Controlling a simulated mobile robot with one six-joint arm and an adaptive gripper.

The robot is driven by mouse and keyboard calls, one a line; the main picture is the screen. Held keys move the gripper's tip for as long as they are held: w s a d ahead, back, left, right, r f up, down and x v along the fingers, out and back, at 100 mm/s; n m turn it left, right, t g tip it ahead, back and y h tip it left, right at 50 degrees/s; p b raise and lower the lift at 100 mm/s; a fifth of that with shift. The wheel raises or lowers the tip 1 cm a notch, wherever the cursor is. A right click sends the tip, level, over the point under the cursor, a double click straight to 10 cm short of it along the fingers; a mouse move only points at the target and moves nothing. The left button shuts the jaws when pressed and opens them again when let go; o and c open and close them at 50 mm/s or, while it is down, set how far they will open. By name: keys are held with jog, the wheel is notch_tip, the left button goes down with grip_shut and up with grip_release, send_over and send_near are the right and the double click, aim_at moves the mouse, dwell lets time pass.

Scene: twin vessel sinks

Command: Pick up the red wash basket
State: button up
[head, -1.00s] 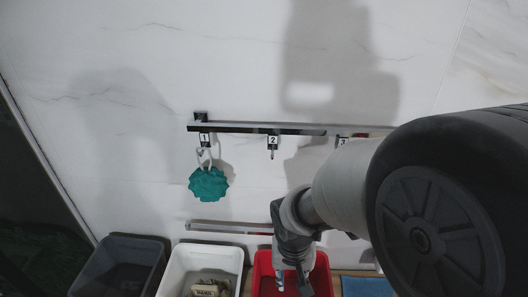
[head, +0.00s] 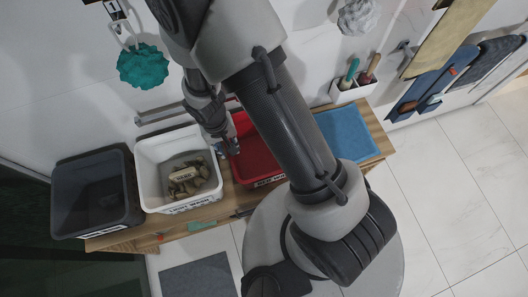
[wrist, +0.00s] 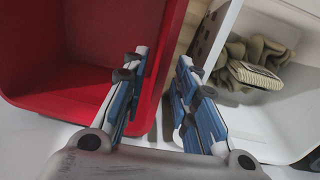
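The red wash basket (head: 255,155) stands on a wooden bench, partly hidden behind my arm in the head view. In the wrist view its red inside and near wall (wrist: 80,75) fill the left. My gripper (head: 229,148) is at the basket's left edge, beside the white basket (head: 150,150). In the wrist view my gripper (wrist: 163,65) points down with its fingers apart. The left finger is over the red basket's inside and the right finger is over the gap by the white basket. The red side wall runs between them; contact is not clear.
The white basket holds a beige item (head: 188,176). A dark grey basket (head: 95,195) stands left of it. A blue mat or towel (head: 345,134) lies right of the red basket on the bench (head: 375,130). A teal sponge (head: 143,66) hangs on the wall above.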

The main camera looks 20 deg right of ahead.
jog(key=f+b, duration=0.2)
jog(key=f, duration=0.4)
jog(key=shift+d+f+b, duration=0.15)
jog(key=shift+d+b, duration=0.05)
jog(key=shift+b, duration=0.15)
jog(key=shift+c, duration=0.2)
grip_shut()
